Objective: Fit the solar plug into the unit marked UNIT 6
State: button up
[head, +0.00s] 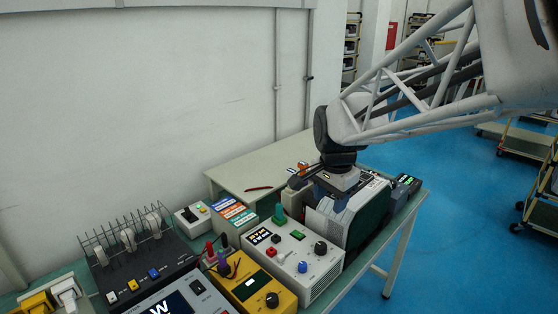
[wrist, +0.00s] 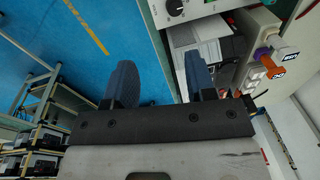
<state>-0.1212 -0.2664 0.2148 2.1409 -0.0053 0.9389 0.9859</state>
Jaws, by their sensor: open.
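My gripper (head: 332,198) is open, with its blue fingers low over the grey-white box (head: 325,222) at the right part of the bench. In the wrist view my gripper (wrist: 160,68) shows its two fingers wide apart with nothing between them. An orange plug-like piece with a small label (wrist: 271,70) is right of the fingers, beside a purple and white one (wrist: 280,48). An orange piece also shows behind my gripper in the head view (head: 303,168). I cannot read which is the solar plug, nor see the UNIT 6 marking.
A white control unit with knobs (head: 295,258), a yellow unit (head: 262,285) and a black rack base with wire hoops (head: 145,265) stand along the bench to the left. A small dark device (head: 406,184) is at the right end. The back bench surface (head: 240,172) is mostly clear.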

jog(key=w+a+f+m, duration=0.4)
jog(key=w+a+m, duration=0.1)
jog(key=w, duration=0.6)
jog(key=m+g, duration=0.1)
jog(key=m, duration=0.3)
send_near(279, 214)
jog(key=shift+w+a+f, duration=0.15)
jog(key=shift+w+f, duration=0.05)
jog(key=shift+w, duration=0.45)
jog(key=shift+f, duration=0.2)
jog(key=shift+f, duration=3.7)
grip_shut()
